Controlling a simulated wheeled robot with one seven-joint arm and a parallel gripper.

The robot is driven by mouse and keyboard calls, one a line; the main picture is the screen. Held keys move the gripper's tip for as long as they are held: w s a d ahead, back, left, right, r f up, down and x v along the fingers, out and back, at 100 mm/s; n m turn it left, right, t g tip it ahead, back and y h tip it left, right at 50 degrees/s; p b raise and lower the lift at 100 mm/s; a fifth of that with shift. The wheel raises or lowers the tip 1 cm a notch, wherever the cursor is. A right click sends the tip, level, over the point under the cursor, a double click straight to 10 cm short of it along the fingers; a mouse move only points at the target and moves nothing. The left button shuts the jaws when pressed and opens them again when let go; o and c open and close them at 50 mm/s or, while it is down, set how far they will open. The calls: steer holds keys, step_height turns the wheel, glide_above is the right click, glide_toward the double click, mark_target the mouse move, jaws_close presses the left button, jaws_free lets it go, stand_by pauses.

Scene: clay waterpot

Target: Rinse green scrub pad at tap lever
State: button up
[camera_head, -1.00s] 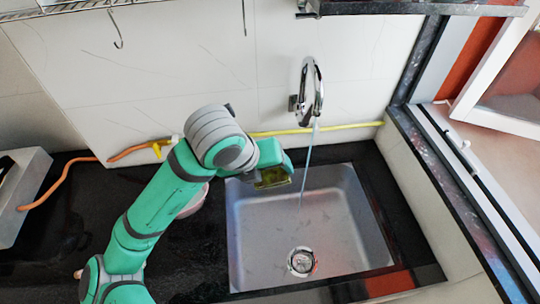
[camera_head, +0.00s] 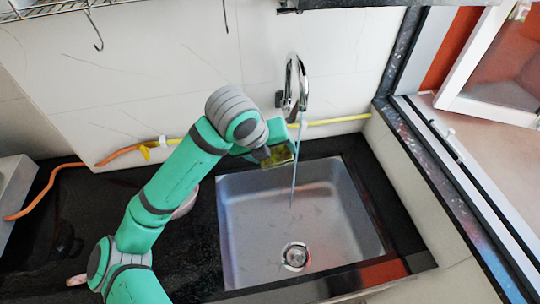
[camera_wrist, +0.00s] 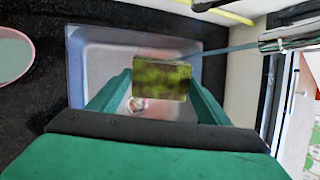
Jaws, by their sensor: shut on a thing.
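The green scrub pad (camera_wrist: 162,80) is held between the two fingers of my gripper (camera_wrist: 160,92), which is shut on it. In the head view the pad (camera_head: 279,156) hangs over the back left part of the sink, just left of the water stream (camera_head: 295,165). My gripper (camera_head: 272,150) is beside the stream and below the chrome tap (camera_head: 302,88) on the wall. Water runs from the tap into the sink. In the wrist view the stream (camera_wrist: 228,50) passes close to the pad's upper right corner; I cannot tell whether it touches. The tap lever is not clearly distinguishable.
The steel sink (camera_head: 250,240) is empty, with a round drain (camera_head: 295,256). A pink-rimmed bowl (camera_wrist: 14,55) stands on the black counter left of the sink. A yellow hose (camera_head: 335,120) runs along the wall. A window frame (camera_head: 445,165) bounds the right side.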

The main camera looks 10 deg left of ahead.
steer(key=shift+w+d+f, duration=0.15)
steer(key=shift+w+d, duration=0.05)
steer(key=shift+w, duration=0.3)
steer(key=shift+w+d+f, duration=0.1)
steer(key=shift+w+d, duration=0.1)
steer(key=shift+w, duration=0.3)
steer(key=shift+w+d+f, duration=0.1)
steer(key=shift+w+d, duration=0.35)
steer(key=shift+w, duration=0.1)
steer(key=shift+w+d+f, duration=0.15)
steer(key=shift+w+d, duration=0.2)
steer(key=shift+w, duration=0.35)
steer(key=shift+w+d+f, duration=0.15)
steer(key=shift+w+d, duration=0.2)
steer(key=shift+w, duration=0.35)
steer(key=shift+d, duration=0.15)
steer(key=shift+s+d, duration=0.25)
steer(key=shift+d, duration=0.1)
steer(key=shift+w+a, duration=0.15)
steer(key=shift+a, duration=0.1)
steer(key=shift+w+a, duration=0.1)
steer(key=shift+a, duration=0.2)
